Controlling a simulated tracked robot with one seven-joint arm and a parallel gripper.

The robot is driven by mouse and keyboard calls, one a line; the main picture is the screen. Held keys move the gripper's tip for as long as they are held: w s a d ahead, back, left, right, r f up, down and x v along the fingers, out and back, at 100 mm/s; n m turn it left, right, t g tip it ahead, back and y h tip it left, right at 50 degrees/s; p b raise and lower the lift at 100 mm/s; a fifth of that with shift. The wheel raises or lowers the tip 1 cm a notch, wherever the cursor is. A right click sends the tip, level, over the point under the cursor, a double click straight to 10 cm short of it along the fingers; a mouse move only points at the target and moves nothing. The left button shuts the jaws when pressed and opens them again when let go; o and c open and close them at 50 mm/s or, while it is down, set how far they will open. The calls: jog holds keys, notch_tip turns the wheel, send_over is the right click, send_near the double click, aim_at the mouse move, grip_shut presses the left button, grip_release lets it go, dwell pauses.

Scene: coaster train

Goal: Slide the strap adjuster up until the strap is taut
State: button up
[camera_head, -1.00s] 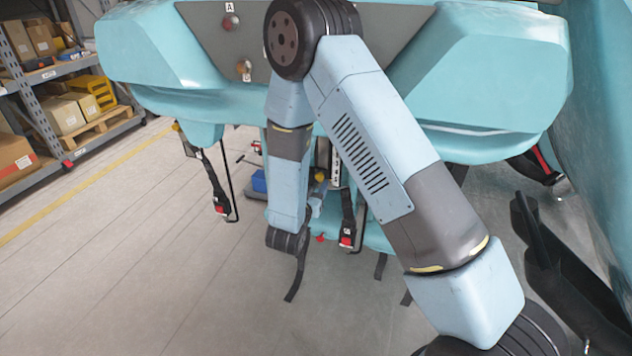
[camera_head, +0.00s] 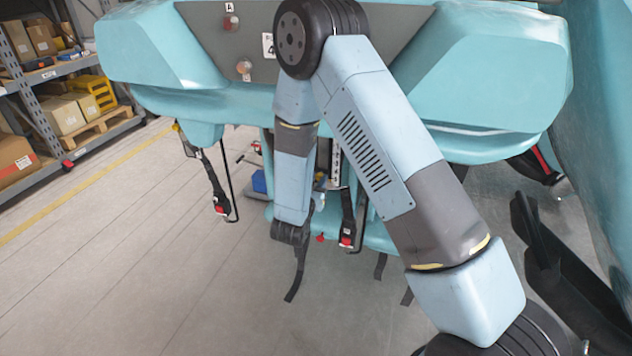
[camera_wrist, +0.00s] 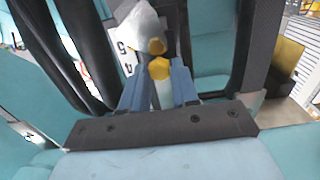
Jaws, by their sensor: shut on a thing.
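In the wrist view my gripper (camera_wrist: 159,72) has blue jaws closed around a small part with yellow-orange ends. I take this part for the strap adjuster, though its outline is unclear. A pale grey-white piece (camera_wrist: 143,22) lies just beyond the jaw tips. In the head view my arm hangs down in front of the teal seats, and its own links hide most of the held part. A black strap tail (camera_head: 298,270) hangs below my wrist. Whether the strap is taut cannot be seen.
A numbered white scale (camera_head: 336,162) stands right of my wrist. A black strap with a red-button buckle (camera_head: 347,235) hangs beside it, and another buckle (camera_head: 221,205) hangs left. Dark bars (camera_wrist: 75,55) flank the jaws. Shelving (camera_head: 60,100) stands left; the left floor is clear.

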grip_shut()
jog(key=shift+r, duration=1.55)
jog(key=o, duration=0.7)
grip_release()
jog(key=shift+o, duration=0.2)
jog(key=shift+f, duration=0.1)
jog(key=v, duration=1.3)
jog(key=shift+s+a, duration=0.15)
jog(key=shift+s, duration=0.2)
